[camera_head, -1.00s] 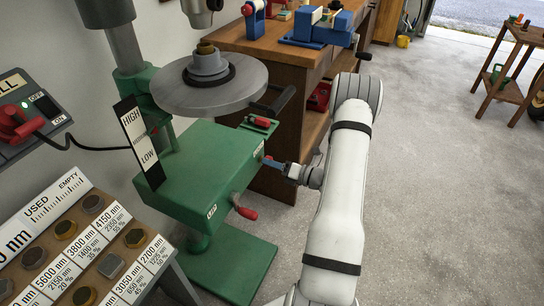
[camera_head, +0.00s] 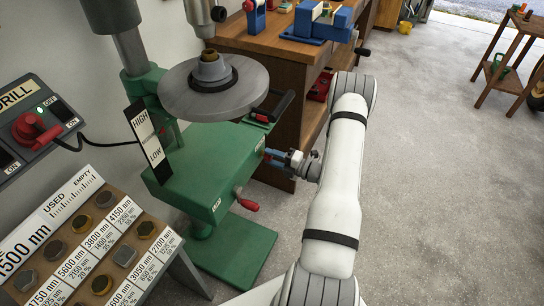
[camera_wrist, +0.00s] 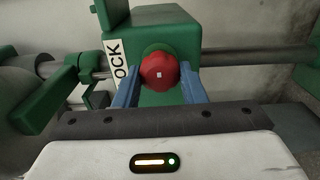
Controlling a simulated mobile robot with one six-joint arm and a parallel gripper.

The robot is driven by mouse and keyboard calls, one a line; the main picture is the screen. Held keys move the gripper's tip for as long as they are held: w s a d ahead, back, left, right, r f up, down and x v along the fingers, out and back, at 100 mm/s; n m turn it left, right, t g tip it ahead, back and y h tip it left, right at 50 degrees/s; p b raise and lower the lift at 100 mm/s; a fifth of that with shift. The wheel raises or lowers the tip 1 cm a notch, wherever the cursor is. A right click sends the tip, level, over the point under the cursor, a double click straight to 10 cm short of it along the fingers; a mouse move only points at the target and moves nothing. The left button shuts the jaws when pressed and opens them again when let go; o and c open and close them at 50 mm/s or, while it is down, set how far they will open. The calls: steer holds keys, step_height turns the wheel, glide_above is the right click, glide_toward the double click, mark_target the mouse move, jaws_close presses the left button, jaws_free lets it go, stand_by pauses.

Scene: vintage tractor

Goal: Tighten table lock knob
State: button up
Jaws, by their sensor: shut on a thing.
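The red lock knob (camera_wrist: 159,71) shows in the wrist view on the green table block (camera_wrist: 178,35), beside a white label reading "OCK", its first part cut off. My gripper (camera_wrist: 161,80) has its blue fingers on either side of the knob and is shut on it. In the head view my gripper (camera_head: 274,156) reaches from the right to the end of the green housing (camera_head: 215,158); the knob is mostly hidden there. The round grey table (camera_head: 199,96) stands above that housing.
A second red-tipped handle (camera_head: 246,205) sticks out below the housing. A black crank handle (camera_head: 284,106) is close above my gripper. A wooden workbench (camera_head: 285,55) stands behind. The floor (camera_head: 430,190) to the right is clear.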

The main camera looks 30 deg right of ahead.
steer(key=shift+s+f, duration=0.1)
steer(key=shift+f, duration=0.05)
stand_by(0.3)
steer(key=o, duration=1)
steer(key=v, duration=0.8)
